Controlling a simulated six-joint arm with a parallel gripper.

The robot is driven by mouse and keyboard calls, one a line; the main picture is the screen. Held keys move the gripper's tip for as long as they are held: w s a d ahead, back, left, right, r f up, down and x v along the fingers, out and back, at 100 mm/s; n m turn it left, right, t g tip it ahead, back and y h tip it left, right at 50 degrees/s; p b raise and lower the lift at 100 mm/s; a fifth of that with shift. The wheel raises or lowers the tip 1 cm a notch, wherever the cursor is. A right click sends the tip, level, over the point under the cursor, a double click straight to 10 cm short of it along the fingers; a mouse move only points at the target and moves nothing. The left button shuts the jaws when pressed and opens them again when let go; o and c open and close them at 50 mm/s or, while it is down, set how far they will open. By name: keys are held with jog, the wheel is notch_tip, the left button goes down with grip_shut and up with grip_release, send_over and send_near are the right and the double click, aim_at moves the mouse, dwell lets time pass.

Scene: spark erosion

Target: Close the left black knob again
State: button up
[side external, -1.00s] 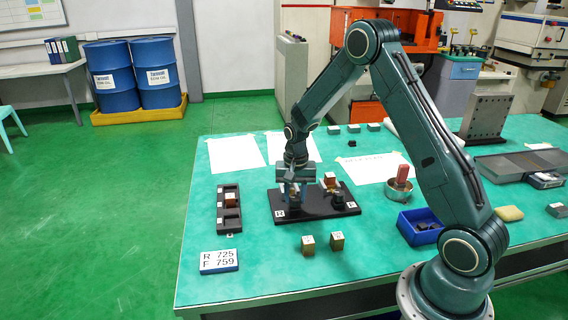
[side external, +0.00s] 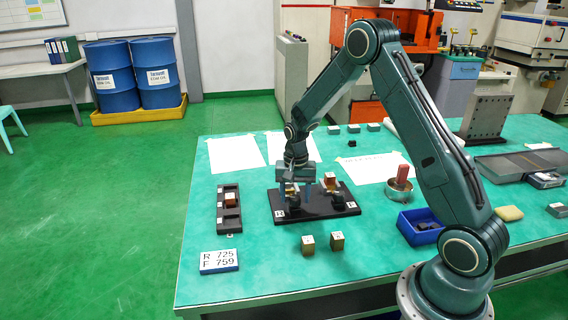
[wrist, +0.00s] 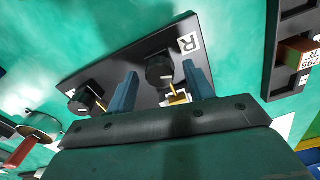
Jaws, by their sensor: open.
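A black plate (side external: 318,214) on the bench carries two black knobs. The left black knob (side external: 294,204) is by the plate's R label; it also shows in the wrist view (wrist: 160,66) between my fingers. My gripper (side external: 297,190) is open above the left knob, with its blue fingers (wrist: 160,70) on either side and gaps visible. The right knob (side external: 337,199) is by the other label and also shows in the wrist view (wrist: 85,101). A copper-coloured block (side external: 330,179) sits behind the right knob. A brass-coloured piece behind the left knob is mostly hidden by my gripper.
A dark slotted tray (side external: 229,217) with a block lies left of the plate. Two small brass blocks (side external: 308,245) stand in front. Paper sheets lie behind.

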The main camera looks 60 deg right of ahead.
aim_at(295, 197)
notch_tip(295, 197, up, 14)
dwell(0.7)
jog(key=shift+f, duration=0.1)
jog(key=s+a+r+n+t, duration=0.3)
jog(key=s+a+r+n, duration=0.3)
jog(key=s+a+r, duration=0.5)
jog(key=s+a+n+t, duration=0.1)
jog(key=s+a+n, duration=0.1)
jog(key=s, duration=0.5)
jog(key=s+a+r+n+t, duration=0.1)
jog(key=s+a+n, duration=0.1)
jog(key=s, duration=0.5)
jog(key=shift+s+a+r+n+t, duration=0.2)
jog(key=shift+r+n+t, duration=0.1)
jog(key=shift+n, duration=0.4)
jog(key=shift+w+d, duration=0.1)
jog(key=shift+w, duration=0.05)
